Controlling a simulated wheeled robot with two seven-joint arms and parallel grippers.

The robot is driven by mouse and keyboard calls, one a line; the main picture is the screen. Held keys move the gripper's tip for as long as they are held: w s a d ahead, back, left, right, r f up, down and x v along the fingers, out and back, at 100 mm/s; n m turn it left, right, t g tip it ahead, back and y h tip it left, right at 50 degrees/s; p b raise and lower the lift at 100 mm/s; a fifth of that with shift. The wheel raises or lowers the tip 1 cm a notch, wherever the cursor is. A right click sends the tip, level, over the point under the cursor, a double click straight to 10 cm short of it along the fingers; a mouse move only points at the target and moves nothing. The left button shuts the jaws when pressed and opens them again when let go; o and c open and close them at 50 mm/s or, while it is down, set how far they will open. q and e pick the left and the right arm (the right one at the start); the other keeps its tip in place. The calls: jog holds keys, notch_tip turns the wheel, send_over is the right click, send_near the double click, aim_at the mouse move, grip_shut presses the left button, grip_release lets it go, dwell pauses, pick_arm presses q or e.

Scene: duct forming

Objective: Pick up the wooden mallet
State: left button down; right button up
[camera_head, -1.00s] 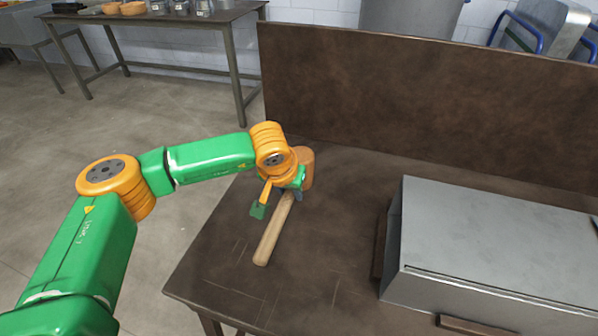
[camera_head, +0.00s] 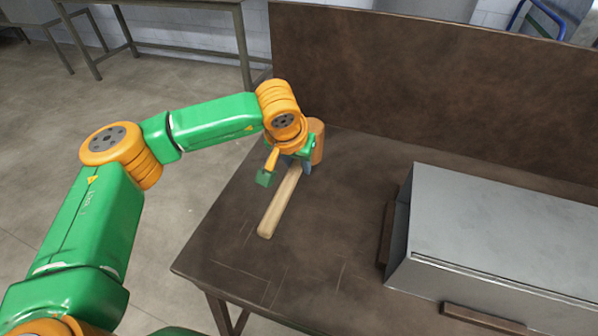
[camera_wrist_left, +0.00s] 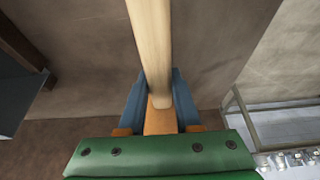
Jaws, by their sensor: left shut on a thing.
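The wooden mallet has a pale handle (camera_head: 280,203) and a browner cylindrical head (camera_head: 317,143). In the head view it is over the left part of the brown table, its handle slanting toward the front left. I cannot tell whether it touches the tabletop. My left gripper (camera_head: 297,166) is shut on the handle close to the mallet head and hides part of it. In the left wrist view the handle (camera_wrist_left: 151,45) runs between the blue fingers of my left gripper (camera_wrist_left: 158,98). My right gripper is not in view.
A grey metal box-like piece (camera_head: 500,235) stands on the table (camera_head: 330,240) to the right. A tall brown back panel (camera_head: 420,85) closes off the table's far side. The tabletop between mallet and metal piece is clear. Another table (camera_head: 180,3) stands at the back left.

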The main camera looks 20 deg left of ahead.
pick_arm(q)
jog(key=s+d+r+b, duration=0.2)
jog(key=s+d+r, duration=0.5)
jog(key=s+r, duration=0.3)
jog(key=shift+s, duration=1.15)
jog(key=c, duration=1.3)
grip_release()
jog(key=shift+c, duration=0.2)
grip_shut()
